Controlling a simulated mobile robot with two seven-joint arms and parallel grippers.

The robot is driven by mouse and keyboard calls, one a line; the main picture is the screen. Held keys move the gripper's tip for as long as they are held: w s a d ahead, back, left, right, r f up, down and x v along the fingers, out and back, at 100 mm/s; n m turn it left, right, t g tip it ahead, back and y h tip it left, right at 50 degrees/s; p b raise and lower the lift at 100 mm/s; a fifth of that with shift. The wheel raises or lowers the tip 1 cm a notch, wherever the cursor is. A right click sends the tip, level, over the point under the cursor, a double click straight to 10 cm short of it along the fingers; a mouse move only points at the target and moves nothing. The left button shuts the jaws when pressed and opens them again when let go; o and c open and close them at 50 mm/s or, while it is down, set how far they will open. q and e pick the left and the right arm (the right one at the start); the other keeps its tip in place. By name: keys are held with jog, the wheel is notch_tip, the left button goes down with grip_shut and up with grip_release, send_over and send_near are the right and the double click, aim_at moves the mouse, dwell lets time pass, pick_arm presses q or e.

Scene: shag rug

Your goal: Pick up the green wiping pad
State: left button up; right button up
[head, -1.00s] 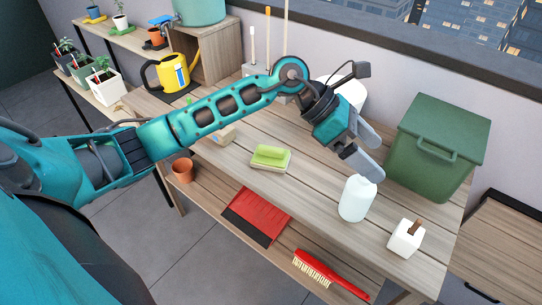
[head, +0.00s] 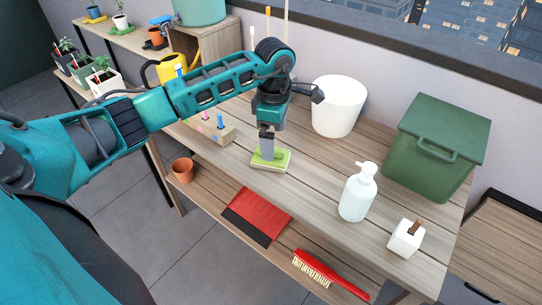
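The green wiping pad (head: 283,159) lies on the wooden bench top, green above with a pale underside. My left gripper (head: 267,155) points straight down over it, with its fingertips at the pad's raised top part. The fingers are seen edge-on, so I cannot tell whether they are open or closed on the pad. The pad appears to rest on the bench. My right gripper is not in view.
A white pump bottle (head: 357,193) and a white block-shaped holder (head: 406,238) stand to the right. A white bucket (head: 338,106) and a green lidded bin (head: 436,146) stand behind. A wooden block with coloured pegs (head: 209,129) is left of the pad. A red dustpan (head: 257,215) lies below.

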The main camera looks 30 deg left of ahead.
pick_arm(q)
jog(key=shift+a+f, duration=0.15)
jog(key=shift+f, duration=1.25)
jog(key=shift+a+f, duration=0.1)
jog(key=shift+f, duration=1.25)
jog(key=shift+c, duration=0.4)
jog(key=c, duration=1.1)
